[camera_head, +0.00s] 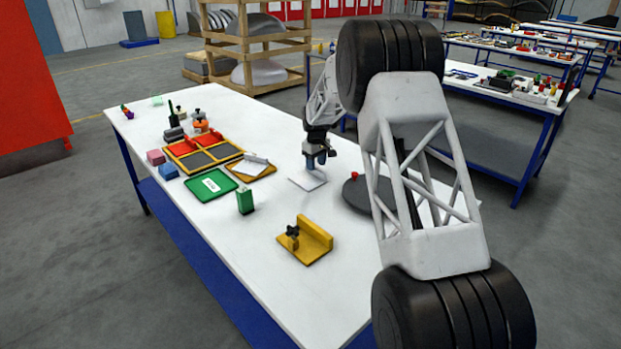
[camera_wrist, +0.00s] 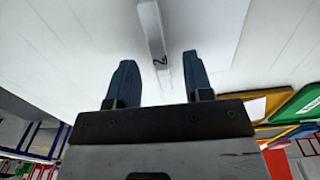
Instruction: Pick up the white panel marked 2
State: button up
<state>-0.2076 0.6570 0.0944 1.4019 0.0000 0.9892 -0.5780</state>
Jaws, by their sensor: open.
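A flat white panel (camera_head: 308,182) lies on the white table, directly below my gripper (camera_head: 316,158). In the wrist view a raised white bar (camera_wrist: 149,25) runs away from the camera, and its near end carries a dark mark that looks like a 2. The two blue fingers of my gripper (camera_wrist: 160,65) are spread apart, one on each side of that marked end, with visible gaps. I cannot tell how high the fingertips are above the panel. The panel's outline is hard to separate from the white table in the wrist view.
A dark round disc (camera_head: 366,196) lies right of the panel. A yellow angled fixture (camera_head: 308,241) and a green box (camera_head: 245,201) stand nearer. A green tray (camera_head: 196,192), an orange-framed tray (camera_head: 174,153), and a tan tray (camera_head: 266,172) holding a pale piece lie left.

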aim_at(308, 176)
jog(key=shift+f, duration=1.55)
jog(key=shift+c, duration=0.3)
grip_shut()
